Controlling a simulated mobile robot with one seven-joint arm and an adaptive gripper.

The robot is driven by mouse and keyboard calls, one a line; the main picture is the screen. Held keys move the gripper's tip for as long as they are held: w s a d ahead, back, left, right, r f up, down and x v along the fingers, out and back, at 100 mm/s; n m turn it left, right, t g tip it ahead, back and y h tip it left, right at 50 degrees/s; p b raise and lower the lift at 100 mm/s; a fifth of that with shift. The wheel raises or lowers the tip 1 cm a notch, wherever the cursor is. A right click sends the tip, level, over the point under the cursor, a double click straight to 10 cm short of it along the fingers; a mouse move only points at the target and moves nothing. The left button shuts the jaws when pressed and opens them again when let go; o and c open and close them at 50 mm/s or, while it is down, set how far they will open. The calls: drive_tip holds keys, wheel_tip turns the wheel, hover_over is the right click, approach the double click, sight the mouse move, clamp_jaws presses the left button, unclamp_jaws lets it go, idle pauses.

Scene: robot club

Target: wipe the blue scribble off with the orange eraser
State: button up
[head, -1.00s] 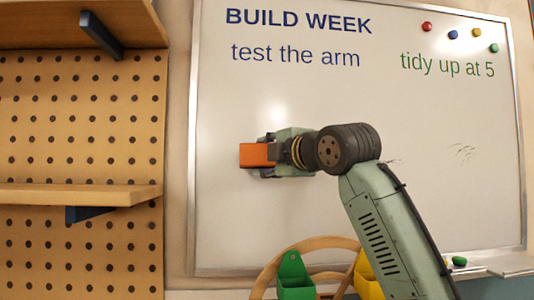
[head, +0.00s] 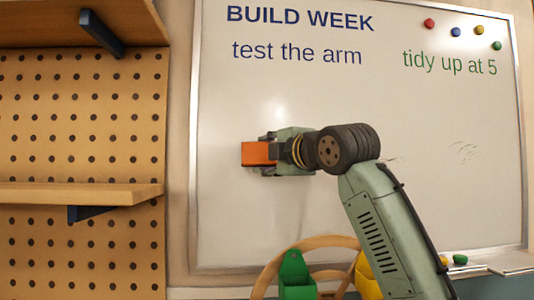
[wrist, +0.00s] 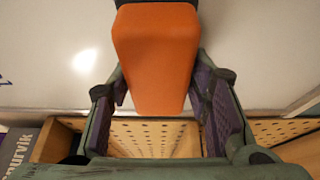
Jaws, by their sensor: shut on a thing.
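The orange eraser (head: 254,153) is in my gripper (head: 268,153), in front of the left part of the whiteboard (head: 235,225). In the wrist view the eraser (wrist: 155,60) sits between the two fingers of my gripper (wrist: 160,85), with a dark pad at its far end. I cannot tell whether the pad touches the board. No clear blue scribble shows in the head view; my gripper and arm cover part of the board. A small bluish mark (wrist: 4,82) shows at the left edge of the wrist view; I cannot tell what it belongs to.
Blue lettering (head: 300,20) and green lettering (head: 450,63) stand high on the board, near several round magnets (head: 455,32). Faint dark marks (head: 465,151) lie at right. A pegboard with a wooden shelf (head: 75,194) is left. A green holder (head: 295,275) stands below.

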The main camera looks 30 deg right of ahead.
drive_tip(key=shift+w+d+p, duration=0.25)
drive_tip(key=shift+w+p, duration=0.3)
drive_tip(key=shift+w, duration=0.1)
drive_tip(key=shift+s+d, duration=0.1)
drive_tip(key=shift+s+d+p, duration=0.45)
drive_tip(key=shift+d+p, duration=0.2)
drive_tip(key=shift+d, duration=0.15)
drive_tip(key=shift+s+d+p, duration=0.4)
drive_tip(key=shift+d+p, duration=0.2)
drive_tip(key=shift+d, duration=0.2)
drive_tip(key=s+d+p, duration=0.3)
drive_tip(key=d+p, duration=0.1)
drive_tip(key=d, duration=0.3)
drive_tip(key=shift+p, duration=0.35)
